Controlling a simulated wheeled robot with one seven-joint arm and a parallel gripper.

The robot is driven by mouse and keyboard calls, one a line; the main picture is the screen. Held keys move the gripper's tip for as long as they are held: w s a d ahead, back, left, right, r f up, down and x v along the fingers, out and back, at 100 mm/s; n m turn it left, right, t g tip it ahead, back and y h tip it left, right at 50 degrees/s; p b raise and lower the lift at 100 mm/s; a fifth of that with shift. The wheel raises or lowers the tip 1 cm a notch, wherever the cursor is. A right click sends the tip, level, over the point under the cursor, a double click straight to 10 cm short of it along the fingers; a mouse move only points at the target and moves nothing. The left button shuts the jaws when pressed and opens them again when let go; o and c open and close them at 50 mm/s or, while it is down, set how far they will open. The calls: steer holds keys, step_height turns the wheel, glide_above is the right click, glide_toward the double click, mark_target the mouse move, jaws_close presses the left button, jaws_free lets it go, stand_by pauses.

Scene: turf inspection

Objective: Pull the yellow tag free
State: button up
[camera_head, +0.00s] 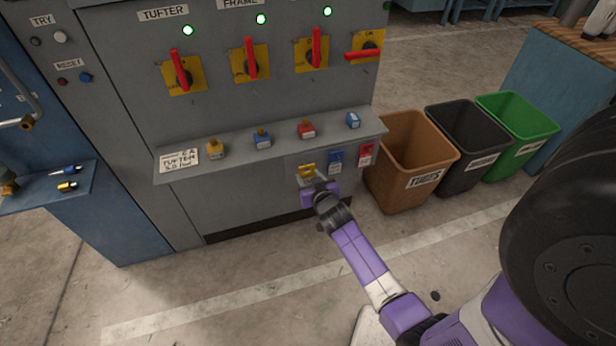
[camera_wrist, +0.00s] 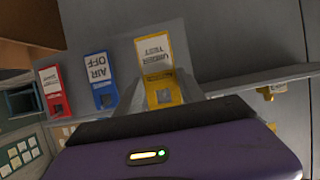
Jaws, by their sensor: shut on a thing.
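The yellow tag (camera_head: 307,169) is at the front of the grey cabinet, below its narrow ledge. It also shows in the wrist view (camera_wrist: 163,90), with a white label reading "UNDER TEST" upside down. My gripper (camera_head: 313,182) is at the yellow tag and shut on it.
The ledge (camera_head: 230,158) carries several small padlocks and a white card above the tags. Red-handled switches sit higher on the cabinet. A brown bin (camera_head: 402,190), a black bin (camera_head: 455,172) and a green bin (camera_head: 535,110) stand to the right. Floor in front is clear.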

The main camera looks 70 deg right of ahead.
steer(key=shift+a, duration=0.1)
stand_by(0.3)
steer(key=shift+s+a+b, duration=0.5)
steer(key=shift+s+a, duration=1.15)
steer(key=shift+a, duration=0.2)
